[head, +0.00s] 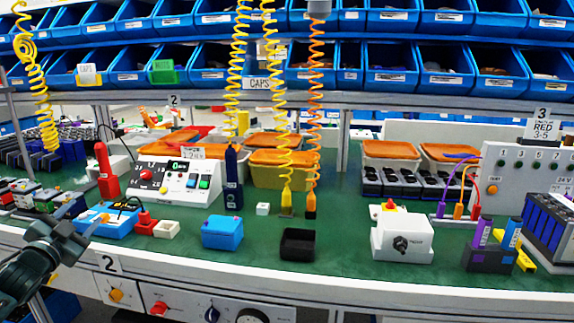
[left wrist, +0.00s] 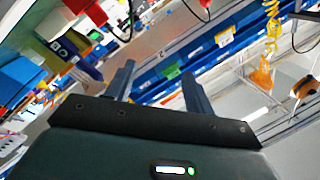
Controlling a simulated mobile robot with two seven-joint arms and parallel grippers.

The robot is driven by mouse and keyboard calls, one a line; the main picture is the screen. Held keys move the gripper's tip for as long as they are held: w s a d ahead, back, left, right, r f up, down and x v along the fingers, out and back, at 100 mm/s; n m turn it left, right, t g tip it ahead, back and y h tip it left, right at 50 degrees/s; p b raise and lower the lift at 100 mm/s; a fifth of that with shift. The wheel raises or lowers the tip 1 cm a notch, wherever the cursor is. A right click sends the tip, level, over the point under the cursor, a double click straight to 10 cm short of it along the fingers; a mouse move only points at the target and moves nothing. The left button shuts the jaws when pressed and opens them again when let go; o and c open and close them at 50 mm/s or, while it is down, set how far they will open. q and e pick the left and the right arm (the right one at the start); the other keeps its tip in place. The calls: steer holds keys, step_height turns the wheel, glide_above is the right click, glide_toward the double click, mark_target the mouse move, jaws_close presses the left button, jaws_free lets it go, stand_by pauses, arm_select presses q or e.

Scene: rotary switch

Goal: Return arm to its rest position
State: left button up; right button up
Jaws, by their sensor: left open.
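My left gripper (head: 82,218) is at the left front edge of the bench in the head view, in front of a blue box. In the left wrist view its two fingers (left wrist: 160,85) stand apart with nothing between them. My left arm comes in from the lower left corner. My right gripper is not in view.
The blue box (head: 108,220) with a cable is close to my left gripper. A blue container (head: 222,232) and a black open bin (head: 297,244) stand mid-bench. Yellow coiled hoses (head: 280,110) hang above. The green surface between the bin and white box is clear.

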arm_select(q)
steer(key=s+d+f+g+h, duration=0.2)
steer(key=s+d+f, duration=0.3)
steer(key=d+f, duration=0.5)
steer(key=s+d+f+g+h, duration=0.2)
steer(key=s+d+f, duration=0.4)
steer(key=d+f, duration=0.4)
steer(key=s+d+f+n+h, duration=0.2)
steer(key=s+d, duration=0.8)
steer(key=d, duration=0.2)
steer(key=s+d+r+n+g+p, duration=0.2)
steer(key=s+d+r+g+p, duration=0.2)
steer(key=p, duration=1.5)
steer(key=s+d+r, duration=0.2)
steer(key=s+r, duration=0.2)
steer(key=r, duration=0.2)
steer(key=shift+r+n+y, duration=0.2)
steer(key=shift+n+y, duration=0.1)
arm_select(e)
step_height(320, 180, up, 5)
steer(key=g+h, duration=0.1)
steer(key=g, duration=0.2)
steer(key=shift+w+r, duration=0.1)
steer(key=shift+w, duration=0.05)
